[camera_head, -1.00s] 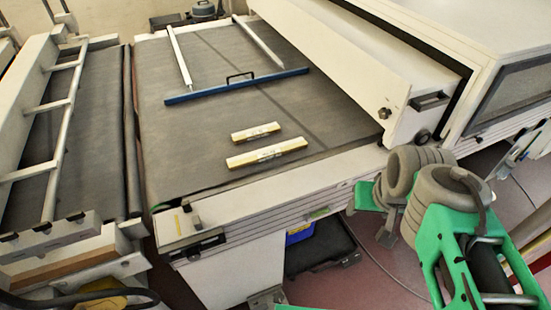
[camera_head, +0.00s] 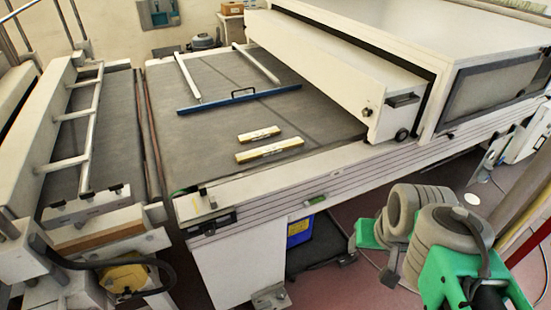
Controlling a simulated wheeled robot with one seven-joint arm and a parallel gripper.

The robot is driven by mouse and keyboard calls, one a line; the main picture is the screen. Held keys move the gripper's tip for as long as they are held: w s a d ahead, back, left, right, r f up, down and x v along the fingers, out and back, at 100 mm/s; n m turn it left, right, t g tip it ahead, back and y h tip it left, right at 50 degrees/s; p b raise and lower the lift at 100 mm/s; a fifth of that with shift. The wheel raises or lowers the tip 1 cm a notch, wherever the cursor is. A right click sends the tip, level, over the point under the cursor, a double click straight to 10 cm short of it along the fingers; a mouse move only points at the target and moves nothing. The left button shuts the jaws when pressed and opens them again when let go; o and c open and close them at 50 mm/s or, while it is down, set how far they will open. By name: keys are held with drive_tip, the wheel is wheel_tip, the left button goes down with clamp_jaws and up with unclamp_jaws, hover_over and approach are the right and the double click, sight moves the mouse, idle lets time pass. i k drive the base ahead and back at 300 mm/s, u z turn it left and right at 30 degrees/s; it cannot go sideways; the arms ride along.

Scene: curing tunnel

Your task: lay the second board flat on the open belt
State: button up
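The open belt (camera_head: 205,150) is a wide dark grey surface in a white frame, left of the white tunnel housing. Two pale yellow, narrow board-like pieces lie on it side by side near its front: a shorter one (camera_head: 259,134) behind and a longer one (camera_head: 269,150) in front. They look flat and apart, each with a small label-like mark. I cannot tell which is the second board. My green and grey arm shows at the lower right, beside the machine and away from the belt. I make out no gripper fingers.
A blue bar with a black handle (camera_head: 239,99) crosses the belt behind the pieces, with two white rails behind it. The white tunnel housing (camera_head: 340,64) borders the belt's right. A ladder-like white frame (camera_head: 88,127) stands left. The belt's front left is bare.

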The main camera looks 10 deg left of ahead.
sight(245, 157)
drive_tip(key=u, duration=0.95)
drive_tip(key=i, duration=1)
drive_tip(key=z, duration=0.05)
drive_tip(key=k, duration=0.5)
drive_tip(key=z, duration=2.25)
drive_tip(key=i, duration=1.3)
drive_tip(key=u, duration=3.35)
